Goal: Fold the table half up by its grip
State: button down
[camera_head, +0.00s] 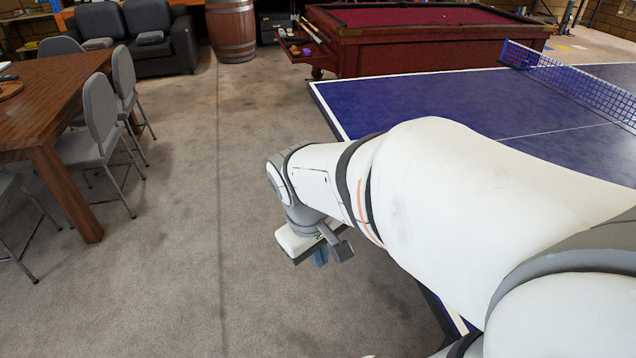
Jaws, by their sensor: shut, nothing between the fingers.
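The blue table half (400,100) of a table-tennis table lies flat on the right, with white edge lines. Its near part is hidden behind my white arm, and no grip on it shows. My gripper (331,256) hangs at the end of my arm over the carpet, just left of the table's edge. It points down and away from the camera, is shut and holds nothing. The net (570,75) stands across the table at the right.
A wooden table (50,95) with grey folding chairs (100,130) stands at the left. A red pool table (420,40), a barrel (231,30) and a dark sofa (150,40) are at the back. The carpet (190,220) between is clear.

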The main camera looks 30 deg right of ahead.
jog(key=w+d+f+n+g+h+b, duration=0.2)
jog(key=w+d+f+n+h+b, duration=0.2)
jog(key=d+f+n+h+b, duration=0.7)
jog(key=w+d+f+n+g+h+b, duration=0.1)
jog(key=w+d+f+n+g+b, duration=0.15)
jog(key=d+f+b, duration=1.05)
jog(key=s+d+f+p, duration=0.1)
jog(key=d+f+p, duration=0.25)
jog(key=f, duration=0.45)
jog(key=shift+t, duration=0.35)
jog(key=shift+s+d+r, duration=0.1)
jog(key=shift+d+r, duration=0.15)
jog(key=shift+r, duration=0.8)
jog(key=shift+d+r, duration=0.2)
jog(key=shift+r, duration=0.85)
